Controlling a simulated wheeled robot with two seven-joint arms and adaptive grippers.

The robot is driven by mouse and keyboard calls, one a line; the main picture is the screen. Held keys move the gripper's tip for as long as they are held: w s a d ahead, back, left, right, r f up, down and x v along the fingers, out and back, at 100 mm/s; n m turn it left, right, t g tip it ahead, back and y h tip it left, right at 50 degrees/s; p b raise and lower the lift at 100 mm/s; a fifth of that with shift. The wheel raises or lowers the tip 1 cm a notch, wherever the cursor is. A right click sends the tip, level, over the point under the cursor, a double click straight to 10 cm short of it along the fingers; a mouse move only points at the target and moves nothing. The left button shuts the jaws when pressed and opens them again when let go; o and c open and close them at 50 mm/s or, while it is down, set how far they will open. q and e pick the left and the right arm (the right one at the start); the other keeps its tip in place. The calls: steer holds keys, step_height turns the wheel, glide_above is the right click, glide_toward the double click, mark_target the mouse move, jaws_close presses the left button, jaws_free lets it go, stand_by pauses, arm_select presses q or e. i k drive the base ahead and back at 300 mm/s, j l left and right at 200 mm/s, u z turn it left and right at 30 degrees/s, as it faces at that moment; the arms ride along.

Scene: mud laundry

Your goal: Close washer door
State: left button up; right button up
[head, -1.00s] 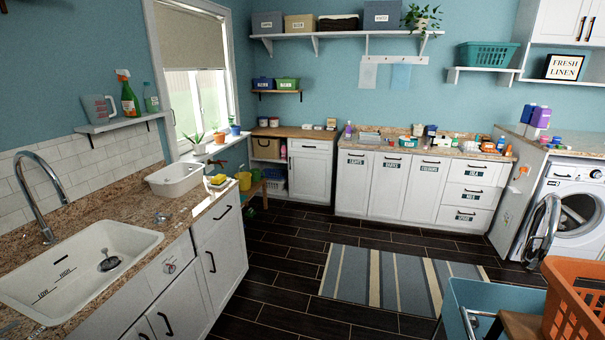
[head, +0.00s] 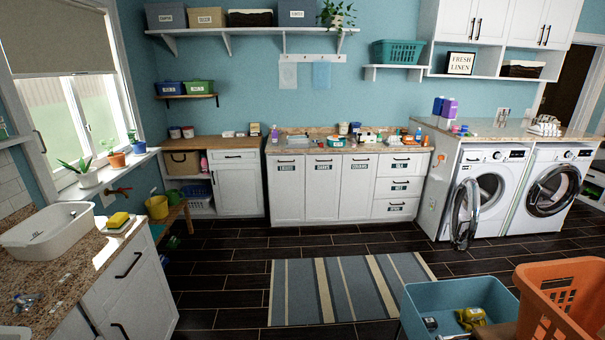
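The white front-loading washer (head: 444,200) stands at the right under the long countertop. Its round glass door (head: 464,214) is swung open toward the left and seen nearly edge-on, with the drum opening exposed behind it. A second white front-loader (head: 589,158) stands beside it on the right. Its dark round door (head: 550,190) looks shut. Neither of my grippers is in view.
A blue bin (head: 455,298) and an orange basket (head: 575,285) stand in the right foreground, between me and the washer. A striped rug (head: 335,290) lies on the dark floor. The sink counter (head: 60,260) runs along the left. Floor in front of the machines is clear.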

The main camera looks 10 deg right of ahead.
mark_target(470, 184)
steer(key=i+j+z, duration=0.15)
steer(key=i+z, duration=0.3)
steer(key=i, duration=1.1)
steer(key=i+z, duration=0.3)
steer(key=i+j+z, duration=0.1)
steer(key=i+z, duration=0.15)
steer(key=i, duration=0.3)
steer(key=i+z, duration=0.7)
steer(key=z, duration=0.2)
steer(key=i+z, duration=0.45)
